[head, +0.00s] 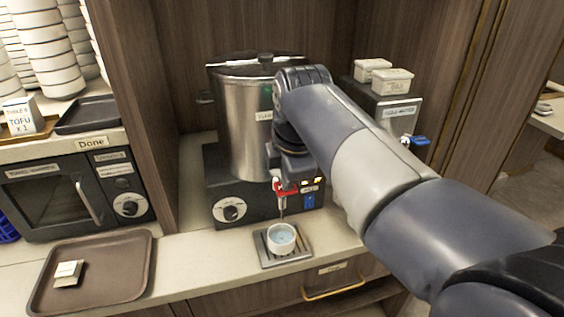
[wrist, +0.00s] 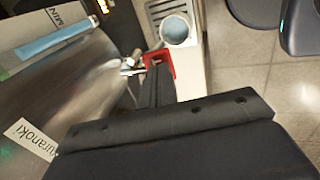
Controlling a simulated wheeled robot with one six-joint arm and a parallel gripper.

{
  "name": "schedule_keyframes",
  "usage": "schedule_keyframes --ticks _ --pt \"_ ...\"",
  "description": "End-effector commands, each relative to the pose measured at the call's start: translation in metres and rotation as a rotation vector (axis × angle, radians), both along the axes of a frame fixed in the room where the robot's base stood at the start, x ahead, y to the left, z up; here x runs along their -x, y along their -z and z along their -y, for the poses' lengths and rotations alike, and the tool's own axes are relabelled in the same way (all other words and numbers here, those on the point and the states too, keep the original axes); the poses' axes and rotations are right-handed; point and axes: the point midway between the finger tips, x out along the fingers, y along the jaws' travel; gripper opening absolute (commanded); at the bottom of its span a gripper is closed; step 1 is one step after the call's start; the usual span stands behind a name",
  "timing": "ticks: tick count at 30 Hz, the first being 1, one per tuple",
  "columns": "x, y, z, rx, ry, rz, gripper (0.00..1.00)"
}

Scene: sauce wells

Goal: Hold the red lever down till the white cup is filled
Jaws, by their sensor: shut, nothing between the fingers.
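A steel urn (head: 244,115) stands on a black base with a tap at its front. The red lever (head: 284,188) is on the tap; it also shows in the wrist view (wrist: 166,62). The white cup (head: 281,246) stands upright on a drip tray below the tap, with pale blue liquid inside; the wrist view shows it too (wrist: 177,31). A thin line runs from the spout to the cup, perhaps a stream. My gripper (wrist: 155,70) is shut and empty, its tips at the red lever, seemingly touching it. My wrist partly hides the tap in the head view.
A smaller dispenser (head: 385,110) with a blue lever and white tubs on top stands to the right. A brown tray (head: 120,285) with a small card lies at the front left. A microwave-like oven (head: 60,198) is at the left. Wooden panels enclose the urn.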

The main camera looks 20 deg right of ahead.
Motion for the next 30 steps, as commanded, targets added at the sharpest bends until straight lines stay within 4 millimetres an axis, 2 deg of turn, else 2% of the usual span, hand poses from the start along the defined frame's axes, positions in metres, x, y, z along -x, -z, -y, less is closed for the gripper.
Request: schedule_keyframes --ticks 19,30 --pt "0.000 -0.001 0.000 0.000 0.000 0.000 0.00" --pt "0.000 -0.016 0.000 0.000 0.000 -0.001 0.00"
